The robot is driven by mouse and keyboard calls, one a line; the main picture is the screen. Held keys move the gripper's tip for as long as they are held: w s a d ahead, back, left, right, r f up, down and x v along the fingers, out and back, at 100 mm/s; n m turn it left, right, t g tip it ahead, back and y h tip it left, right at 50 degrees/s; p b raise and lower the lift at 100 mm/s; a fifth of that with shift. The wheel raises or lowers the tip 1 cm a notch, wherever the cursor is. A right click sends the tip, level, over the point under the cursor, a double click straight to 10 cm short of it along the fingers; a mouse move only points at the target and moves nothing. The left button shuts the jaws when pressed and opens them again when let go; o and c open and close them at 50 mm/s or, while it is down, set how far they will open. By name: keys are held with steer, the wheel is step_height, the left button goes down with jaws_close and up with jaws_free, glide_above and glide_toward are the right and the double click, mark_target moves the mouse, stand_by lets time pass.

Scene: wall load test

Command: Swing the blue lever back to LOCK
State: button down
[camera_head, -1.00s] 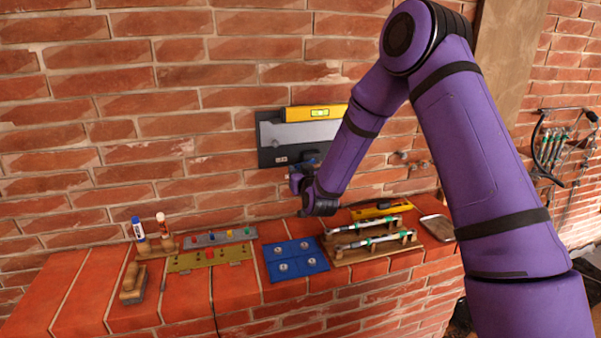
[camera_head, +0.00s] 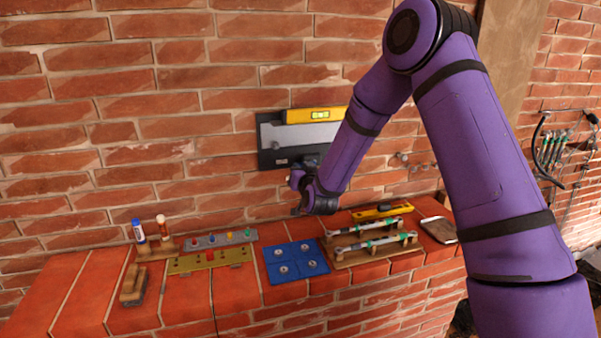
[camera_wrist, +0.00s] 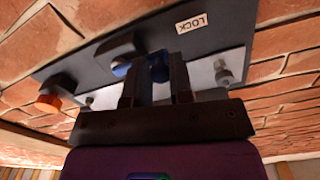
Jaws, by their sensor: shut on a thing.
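The blue lever (camera_wrist: 160,68) shows in the wrist view at the fingertips of my gripper (camera_wrist: 158,72), which is shut on it. A blue rounded part also shows just left of the fingers, and the fingers hide much of the lever. The lever is on a dark wall panel (camera_wrist: 85,75) with a pale plate (camera_wrist: 203,73). A LOCK label (camera_wrist: 192,22) sits on the panel, above and right of the fingers. In the head view my gripper (camera_head: 297,180) is at the lower edge of the panel (camera_head: 268,157), and the lever is mostly hidden there.
An orange knob (camera_wrist: 48,103) sticks out at the panel's left in the wrist view. A yellow level (camera_head: 312,115) lies along the panel's top. The brick ledge below holds a blue mat (camera_head: 297,262), a wooden rack (camera_head: 345,262), markers and strips with coloured pegs.

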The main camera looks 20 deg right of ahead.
steer(key=c, duration=1)
jaws_free()
steer(key=shift+s, duration=0.15)
steer(key=s, duration=1)
steer(key=shift+s, duration=0.3)
